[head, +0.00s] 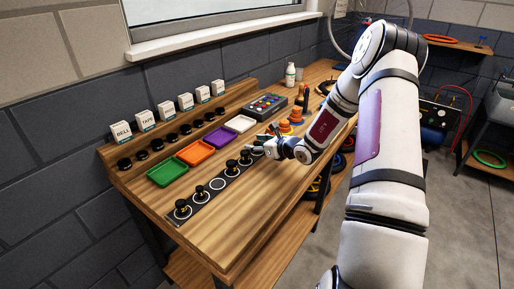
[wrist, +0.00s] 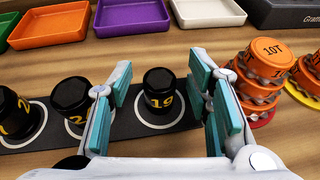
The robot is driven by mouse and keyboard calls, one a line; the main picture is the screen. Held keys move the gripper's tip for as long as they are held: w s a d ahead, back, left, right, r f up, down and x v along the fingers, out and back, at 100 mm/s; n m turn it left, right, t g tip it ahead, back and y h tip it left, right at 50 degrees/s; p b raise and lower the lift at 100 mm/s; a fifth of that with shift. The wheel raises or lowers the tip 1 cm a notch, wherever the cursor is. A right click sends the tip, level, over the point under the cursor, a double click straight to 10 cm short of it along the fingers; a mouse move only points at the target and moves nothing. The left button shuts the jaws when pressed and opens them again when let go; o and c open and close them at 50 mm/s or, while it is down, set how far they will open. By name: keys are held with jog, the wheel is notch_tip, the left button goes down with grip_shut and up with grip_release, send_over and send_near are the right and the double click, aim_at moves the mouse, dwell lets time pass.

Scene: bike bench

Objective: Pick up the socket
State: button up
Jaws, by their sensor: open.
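A black socket with a yellow 19 (wrist: 161,92) stands upright on a white-ringed spot of the dark strip (wrist: 128,128). My gripper (wrist: 160,95) is open, with its teal-padded fingers on either side of that socket in the wrist view. No clear contact shows. In the head view my gripper (head: 262,145) is over the far end of the strip and largely hides what is there. Two more numbered sockets stand left of it in the wrist view, the nearer one (wrist: 74,100) partly behind my left finger.
A stack of orange sprocket-like parts (wrist: 262,70) stands close to my right finger. Orange, purple and white trays (wrist: 132,14) lie behind the strip. Labelled boxes (head: 121,132) line the back shelf. The bench front (head: 240,220) is clear.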

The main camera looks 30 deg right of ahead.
grip_shut()
dwell(0.3)
